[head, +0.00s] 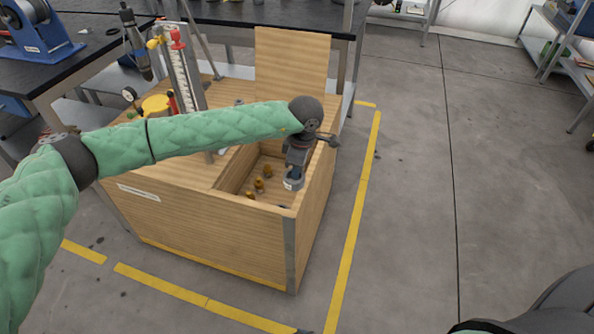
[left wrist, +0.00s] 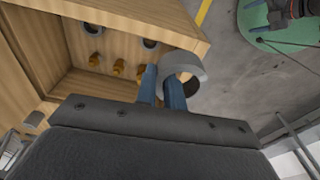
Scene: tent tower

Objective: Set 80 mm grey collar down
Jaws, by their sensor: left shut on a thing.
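The grey collar (left wrist: 184,60), an open ring, shows in the left wrist view at the fingertips. My left gripper (left wrist: 163,88) has blue fingers shut on the collar's wall. In the head view my left gripper (head: 292,184) points down at the right end of the open compartment in the wooden box (head: 215,232).
Several brass pieces (head: 260,184) stand in the compartment; they also show in the left wrist view (left wrist: 118,67). Two other grey rings are there, one of them (left wrist: 151,44) near the wall. A tall scale gauge (head: 184,80) stands on the box top. Floor right of the box is clear.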

